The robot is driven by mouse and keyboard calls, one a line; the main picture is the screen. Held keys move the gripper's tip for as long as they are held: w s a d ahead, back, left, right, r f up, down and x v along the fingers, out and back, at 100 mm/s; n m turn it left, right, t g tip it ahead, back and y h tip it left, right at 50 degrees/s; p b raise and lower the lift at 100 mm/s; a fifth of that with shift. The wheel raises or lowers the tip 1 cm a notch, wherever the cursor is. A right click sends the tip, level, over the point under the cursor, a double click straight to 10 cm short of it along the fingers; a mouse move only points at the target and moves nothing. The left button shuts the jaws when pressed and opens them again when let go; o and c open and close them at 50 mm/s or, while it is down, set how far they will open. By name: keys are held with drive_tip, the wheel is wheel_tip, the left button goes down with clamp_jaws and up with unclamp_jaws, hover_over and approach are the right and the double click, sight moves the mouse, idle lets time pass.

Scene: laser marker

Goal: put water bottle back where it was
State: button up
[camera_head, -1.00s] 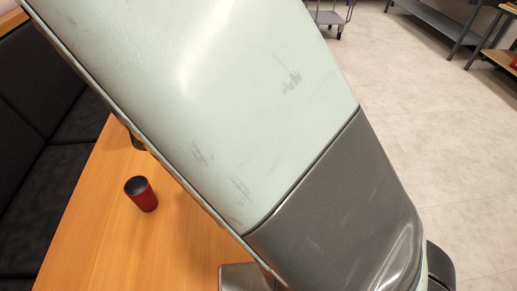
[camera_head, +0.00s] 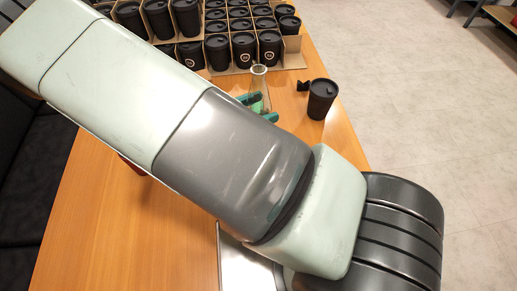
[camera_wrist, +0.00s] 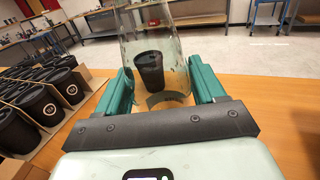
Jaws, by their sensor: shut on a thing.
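The water bottle (camera_head: 260,77) is clear glass with a narrow neck, and it stands roughly upright near the table's far right part in the head view. My gripper (camera_head: 259,108) has teal fingers closed on its sides. In the wrist view the bottle (camera_wrist: 172,45) fills the space between the fingers of my gripper (camera_wrist: 160,88), and its top is cut off by the frame edge. My arm hides part of the bottle in the head view. I cannot tell whether its base touches the table.
A black lidded cup (camera_head: 322,100) stands right of the bottle, with a small black piece (camera_head: 303,86) beside it. A cardboard crate (camera_head: 290,62) of several black cups lies behind. A red cup (camera_head: 131,164) is mostly hidden by my arm. The wooden table (camera_head: 95,235) is clear at front left.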

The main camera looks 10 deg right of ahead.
wheel_tip(320, 180, down, 10)
drive_tip(key=shift+r, duration=0.25)
drive_tip(key=shift+f, duration=0.15)
drive_tip(key=o, duration=1.5)
